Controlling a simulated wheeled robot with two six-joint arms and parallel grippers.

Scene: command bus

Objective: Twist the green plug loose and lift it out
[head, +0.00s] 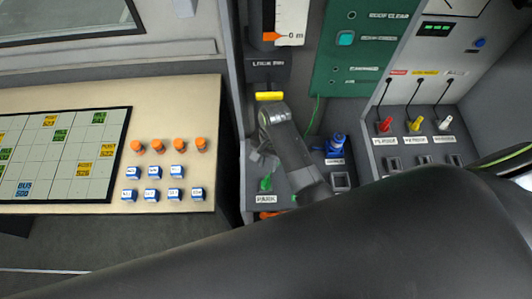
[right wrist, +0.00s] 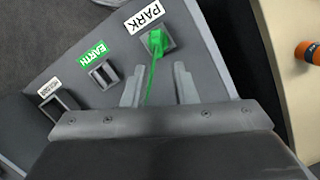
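The green plug (head: 266,183) sits by the PARK label (head: 266,198) on a grey panel. In the right wrist view the green plug (right wrist: 156,42) stands in the PARK socket, and its green cable (right wrist: 151,82) runs down between my fingers. My right gripper (head: 259,156) is just above the plug in the head view. In the right wrist view my right gripper (right wrist: 159,86) is open, with its two fingers apart and short of the plug. Nothing is between them but the cable. My left gripper is not in view.
An empty socket with a green EARTH label (right wrist: 94,53) is beside the plug. A blue plug (head: 337,145) stands to the right. Red (head: 384,126), yellow (head: 411,127) and white (head: 444,124) plugs are farther right. A beige console (head: 100,92) with orange knobs is left.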

